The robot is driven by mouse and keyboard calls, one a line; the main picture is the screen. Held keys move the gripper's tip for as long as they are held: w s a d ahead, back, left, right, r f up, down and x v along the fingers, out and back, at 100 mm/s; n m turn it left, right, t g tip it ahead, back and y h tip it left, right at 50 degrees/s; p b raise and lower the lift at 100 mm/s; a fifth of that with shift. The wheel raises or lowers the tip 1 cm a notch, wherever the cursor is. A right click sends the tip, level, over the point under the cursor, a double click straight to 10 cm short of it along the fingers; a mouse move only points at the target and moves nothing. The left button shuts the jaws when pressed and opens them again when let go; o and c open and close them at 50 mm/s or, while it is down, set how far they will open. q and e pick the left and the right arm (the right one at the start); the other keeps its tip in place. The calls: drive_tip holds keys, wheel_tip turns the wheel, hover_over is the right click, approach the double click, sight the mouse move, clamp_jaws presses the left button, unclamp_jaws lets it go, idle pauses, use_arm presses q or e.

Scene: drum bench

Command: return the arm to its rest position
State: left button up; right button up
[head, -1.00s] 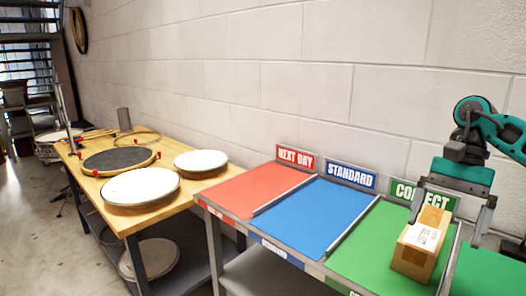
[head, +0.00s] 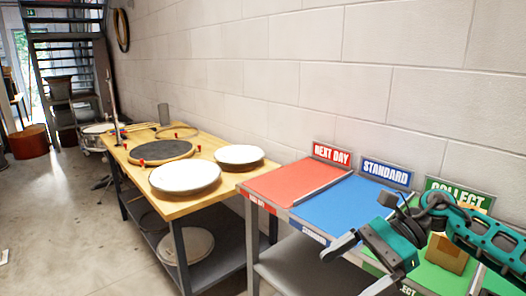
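My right arm comes in from the right edge, with its teal links crossing in front of the green lane. Its gripper (head: 360,266) is open and empty, with its two grey fingers spread apart, and it shows in front of the blue and green lanes. The cardboard box (head: 447,255) is on the green COLLECT lane (head: 432,277), apart from the fingers and partly hidden by my arm. My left gripper is not in view.
The sorting table has a red NEXT DAY lane (head: 292,187) and a blue STANDARD lane (head: 340,208), both empty. A wooden bench (head: 186,208) on the left holds drums, including a white drumhead (head: 185,177). Open floor (head: 50,215) lies at far left.

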drive_tip(key=a+m+t+y, duration=0.4)
drive_tip(key=a+m+y, duration=0.3)
drive_tip(key=a+m, duration=0.25)
drive_tip(key=d+f+m+t+h, duration=0.2)
drive_tip(key=f+m+t+h, duration=0.25)
drive_tip(key=m+t, duration=0.65)
drive_tip(key=d+f+m+t+h, duration=0.2)
drive_tip(key=f+m+t+h, duration=0.25)
drive_tip(key=m, duration=1.35)
drive_tip(key=s+d+f+m+g+h, duration=0.3)
drive_tip(key=s+f+m, duration=0.3)
drive_tip(key=f+m, duration=0.2)
drive_tip(key=s+d+f+m+g+h, duration=0.3)
drive_tip(key=s+f+m+h, duration=0.1)
drive_tip(key=s+f+m, duration=0.3)
wheel_tip(320, 180, down, 2)
drive_tip(key=shift+s+d+f+m+h, duration=0.2)
drive_tip(key=shift+s+m+h, duration=0.1)
drive_tip(key=shift+m+h, duration=0.15)
